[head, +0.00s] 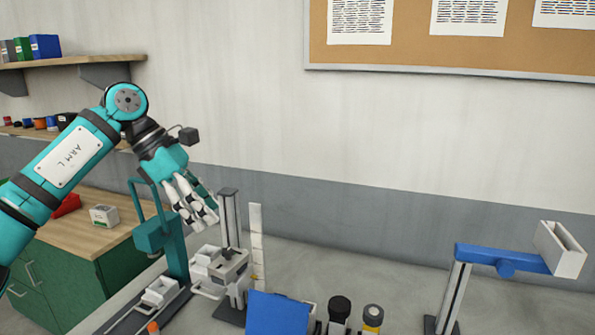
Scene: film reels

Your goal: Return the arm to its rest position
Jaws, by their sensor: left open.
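My left arm, teal with a white label, comes in from the left, rises to a joint and bends down to the right. My left gripper (202,214) is open and hangs in front of the wall, with its white-and-dark fingers pointing down to the right. I see nothing held between the fingers. In the picture it overlaps a teal stand (176,250) and is just left of a grey upright column (231,215). I cannot tell whether it touches either. My right gripper is not in view.
White trays (160,291) and a white strip (256,240) stand near the column. A blue arm with a white box (560,250) stands right. A green cabinet (60,285) is left.

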